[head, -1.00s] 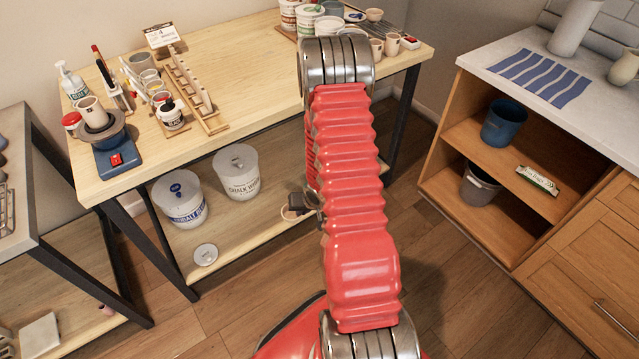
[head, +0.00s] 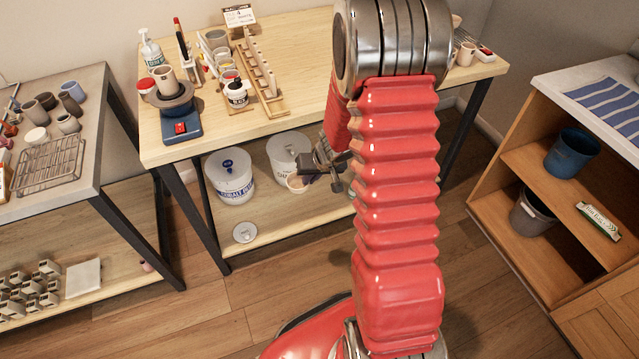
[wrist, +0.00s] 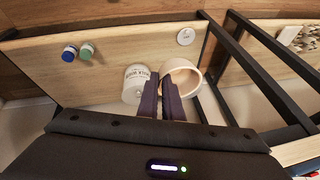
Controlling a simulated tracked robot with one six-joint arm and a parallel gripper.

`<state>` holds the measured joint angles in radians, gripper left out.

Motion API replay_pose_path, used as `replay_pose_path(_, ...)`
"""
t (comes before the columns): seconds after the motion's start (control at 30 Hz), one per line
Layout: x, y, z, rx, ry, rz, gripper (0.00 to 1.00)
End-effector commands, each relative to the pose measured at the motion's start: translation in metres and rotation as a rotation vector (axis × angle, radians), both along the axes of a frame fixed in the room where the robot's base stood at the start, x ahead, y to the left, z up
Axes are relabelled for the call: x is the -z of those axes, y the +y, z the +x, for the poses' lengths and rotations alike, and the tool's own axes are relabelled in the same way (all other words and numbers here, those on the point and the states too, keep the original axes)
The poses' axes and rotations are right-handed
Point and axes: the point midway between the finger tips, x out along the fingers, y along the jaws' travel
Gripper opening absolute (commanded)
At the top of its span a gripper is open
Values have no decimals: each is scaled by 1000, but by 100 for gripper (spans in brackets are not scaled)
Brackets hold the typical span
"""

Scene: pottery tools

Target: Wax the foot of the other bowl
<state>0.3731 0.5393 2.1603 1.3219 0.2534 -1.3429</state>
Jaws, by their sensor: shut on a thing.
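My gripper (wrist: 166,100) is shut on the rim of a cream bowl (wrist: 183,76), whose open inside faces the camera in the wrist view. In the head view the bowl (head: 298,184) is small beside my gripper (head: 322,165), in front of the workbench's lower shelf. Its foot is hidden. I cannot tell which container holds wax.
The wooden workbench (head: 290,112) carries a slotted wooden rack (head: 262,75) and a pump bottle (head: 151,50). Lidded buckets (head: 230,176) stand on its lower shelf. A grey table (head: 88,88) with pots and a wire rack (head: 50,163) is at left. Open shelves (head: 520,165) are at right.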

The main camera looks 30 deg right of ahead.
Motion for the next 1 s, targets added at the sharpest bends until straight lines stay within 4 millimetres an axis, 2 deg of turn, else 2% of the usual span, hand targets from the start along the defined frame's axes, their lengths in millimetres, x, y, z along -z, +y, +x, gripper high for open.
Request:
replay_pose_path(0.37, -62, 51, 18, -142, -6, -3, 0)
replay_pose_path(0.63, -130, 118, 26, -298, -5, -3, 0)
replay_pose_path(0.8, -147, 138, 27, -339, -1, -1, 0)
replay_pose_path(1.0, -149, 141, 27, -343, 0, 0, 0)
